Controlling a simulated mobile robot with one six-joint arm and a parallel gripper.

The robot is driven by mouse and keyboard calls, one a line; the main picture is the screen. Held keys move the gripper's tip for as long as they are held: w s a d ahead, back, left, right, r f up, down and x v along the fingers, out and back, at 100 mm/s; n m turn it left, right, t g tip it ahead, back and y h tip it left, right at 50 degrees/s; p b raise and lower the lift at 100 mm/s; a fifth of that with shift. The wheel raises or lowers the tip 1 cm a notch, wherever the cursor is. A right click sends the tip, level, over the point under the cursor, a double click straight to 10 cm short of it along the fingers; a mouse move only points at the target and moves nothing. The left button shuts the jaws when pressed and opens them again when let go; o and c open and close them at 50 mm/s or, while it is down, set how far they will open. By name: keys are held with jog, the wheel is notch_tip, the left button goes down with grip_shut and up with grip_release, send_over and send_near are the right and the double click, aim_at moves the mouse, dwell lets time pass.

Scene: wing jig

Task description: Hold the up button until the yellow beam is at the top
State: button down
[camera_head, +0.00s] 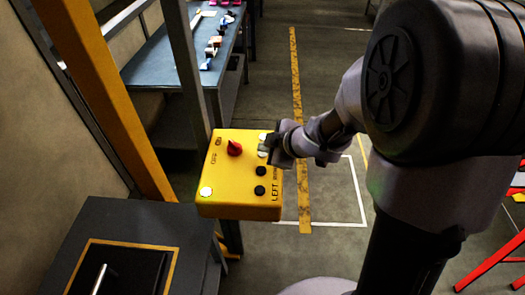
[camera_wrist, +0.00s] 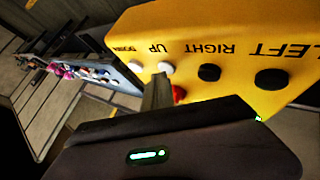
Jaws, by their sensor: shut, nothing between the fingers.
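The yellow control box (camera_head: 225,195) has white and black buttons and a red knob (camera_head: 234,148). In the wrist view the labels are upside down; the white up button (camera_wrist: 166,67) sits between the white down button (camera_wrist: 135,66) and the black right button (camera_wrist: 209,72). My gripper (camera_head: 271,150) is shut and empty at the box's right side, by the white buttons. In the wrist view its fingertip (camera_wrist: 158,80) is right at the up button; I cannot tell whether it presses it. A yellow-orange beam (camera_head: 100,90) slants at upper left; its top is cut off.
A grey post (camera_head: 188,70) stands behind the box. A blue bench (camera_head: 160,65) with small parts is at the back. A dark cabinet (camera_head: 150,225) is at lower left. Red frame parts (camera_head: 490,262) are at right. The marked floor (camera_head: 330,205) right of the box is clear.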

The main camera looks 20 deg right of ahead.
aim_at(264, 155)
dwell(0.7)
jog(key=shift+r+p, duration=0.9)
jog(key=shift+p, duration=0.1)
jog(key=shift+r, duration=0.1)
notch_tip(264, 155, up, 5)
jog(key=p, duration=0.5)
